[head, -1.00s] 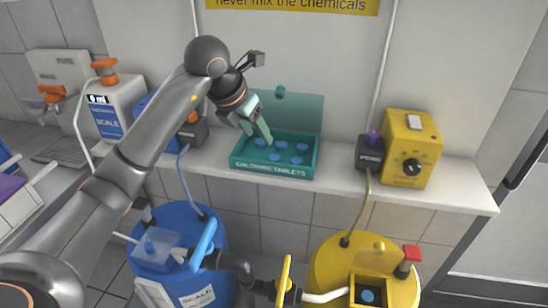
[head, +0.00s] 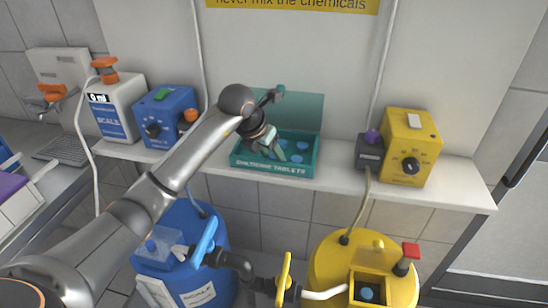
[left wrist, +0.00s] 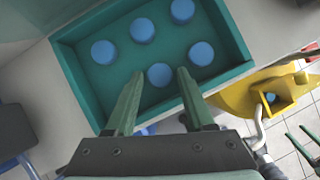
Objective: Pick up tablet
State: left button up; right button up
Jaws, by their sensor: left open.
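Several blue round tablets lie apart in a teal open box (head: 300,171) labelled "chlorine tablets" on the white shelf; the box also shows in the left wrist view (left wrist: 66,50). My left gripper (head: 279,150) is over the box. In the left wrist view my left gripper (left wrist: 160,76) is open, and one tablet (left wrist: 159,75) lies between its fingertips as seen from there. Another tablet (left wrist: 202,53) lies just to the right. A tablet nearer the gripper is partly hidden by the fingers. Nothing is held.
A blue pump box (head: 168,118) stands left on the shelf and a yellow dosing box (head: 410,150) stands right. Below are a blue drum (head: 190,222) and a yellow drum (head: 330,258), whose open hatch holds a blue tablet (head: 367,294). The box's lid stands open behind it.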

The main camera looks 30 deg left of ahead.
pick_arm(q)
grip_shut()
dwell(0.3)
jog(key=shift+r, duration=0.15)
